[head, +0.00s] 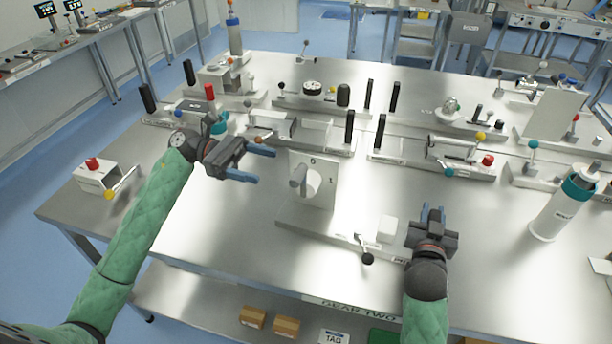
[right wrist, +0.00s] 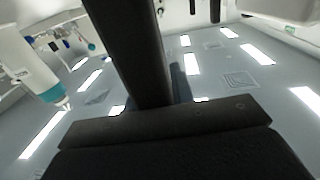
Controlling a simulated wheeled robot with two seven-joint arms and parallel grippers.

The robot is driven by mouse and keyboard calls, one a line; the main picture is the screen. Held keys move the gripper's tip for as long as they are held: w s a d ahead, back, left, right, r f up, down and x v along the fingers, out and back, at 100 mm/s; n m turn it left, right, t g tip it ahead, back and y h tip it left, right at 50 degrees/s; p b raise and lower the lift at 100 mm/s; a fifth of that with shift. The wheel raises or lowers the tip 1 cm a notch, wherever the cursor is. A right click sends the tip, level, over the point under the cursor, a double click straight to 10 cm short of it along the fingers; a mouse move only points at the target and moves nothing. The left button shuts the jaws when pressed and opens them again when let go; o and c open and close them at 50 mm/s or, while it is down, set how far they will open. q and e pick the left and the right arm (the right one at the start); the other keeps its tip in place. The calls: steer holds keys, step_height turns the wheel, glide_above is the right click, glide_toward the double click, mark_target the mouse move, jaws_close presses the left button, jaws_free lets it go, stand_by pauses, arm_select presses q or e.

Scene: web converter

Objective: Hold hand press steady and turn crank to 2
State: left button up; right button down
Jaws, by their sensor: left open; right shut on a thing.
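The hand press (head: 318,228) stands near the front middle of the bench in the head view. Its upright pale plate bears small marks, one like a 0. In front of the plate is a grey crank (head: 298,178) on a round pale hub; its exact setting is unclear. My left gripper (head: 262,166) is open and empty, left of the plate and apart from the crank. My right gripper (head: 433,214) is at the right end of the press base. It is shut on a dark handle, which shows as a black bar (right wrist: 133,50) in the right wrist view; the grip is mostly hidden.
A black-knobbed lever (head: 367,258) and a white block (head: 387,230) lie between the plate and my right gripper. Fixtures with upright black handles (head: 350,128) stand behind. A white and teal bottle (head: 556,211) stands at right.

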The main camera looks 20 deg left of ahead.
mark_target(303, 177)
arm_select(q)
steer(key=s+d, duration=0.1)
steer(key=d, duration=1.1)
steer(key=shift+f, duration=0.15)
steer(key=shift+s+a, duration=0.1)
steer(key=shift+c, duration=0.2)
steer(key=c, duration=1.3)
